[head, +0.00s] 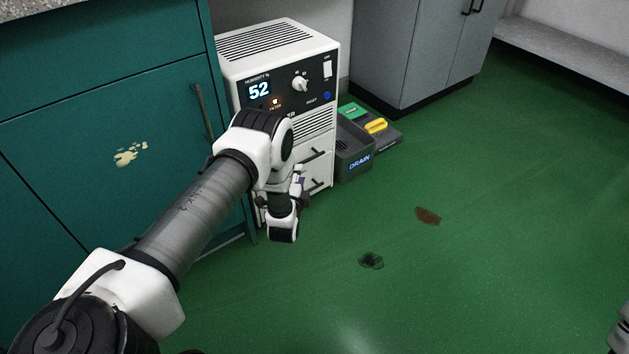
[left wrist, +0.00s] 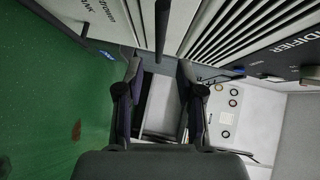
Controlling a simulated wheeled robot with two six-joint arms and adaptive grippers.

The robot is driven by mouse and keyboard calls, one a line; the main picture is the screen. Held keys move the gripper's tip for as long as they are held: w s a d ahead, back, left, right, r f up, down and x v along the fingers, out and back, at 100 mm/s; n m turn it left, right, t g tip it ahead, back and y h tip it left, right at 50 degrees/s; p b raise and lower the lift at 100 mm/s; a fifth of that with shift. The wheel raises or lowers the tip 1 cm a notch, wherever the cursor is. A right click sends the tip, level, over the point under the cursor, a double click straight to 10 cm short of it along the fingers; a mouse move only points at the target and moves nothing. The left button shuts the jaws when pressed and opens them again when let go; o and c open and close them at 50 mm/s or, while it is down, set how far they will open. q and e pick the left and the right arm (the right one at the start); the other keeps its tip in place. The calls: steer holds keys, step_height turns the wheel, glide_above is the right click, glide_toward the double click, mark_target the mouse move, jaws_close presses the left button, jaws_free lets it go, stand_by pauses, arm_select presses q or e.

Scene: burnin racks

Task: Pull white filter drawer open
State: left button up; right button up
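The white dehumidifier (head: 275,48) stands beside the teal cabinet in the head view. Its white filter drawer (head: 322,143) lies below the front grille and looks flush with the front. Its dark bar handle (left wrist: 162,24) shows at the top middle of the left wrist view. My left gripper (left wrist: 160,66) is open, with its two fingers apart and nothing between them. The handle lies just beyond the fingertips, roughly in line with the gap; I see no contact. In the head view my left arm hides part of the drawers.
A second handled drawer (head: 318,175) sits below. A grey bin marked DRAIN (head: 354,163) and a tray with a yellow item (head: 376,126) stand right of the unit. A teal cabinet (head: 95,125) is close on the left.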

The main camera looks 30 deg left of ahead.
mark_target(303, 162)
arm_select(q)
steer(key=b+x, duration=0.4)
steer(key=x, duration=0.3)
steer(key=shift+w+a+f, duration=0.1)
steer(key=shift+w+f, duration=0.05)
steer(key=shift+f, duration=0.05)
steer(key=shift+w, duration=0.15)
steer(key=shift+r, duration=0.15)
jaws_close()
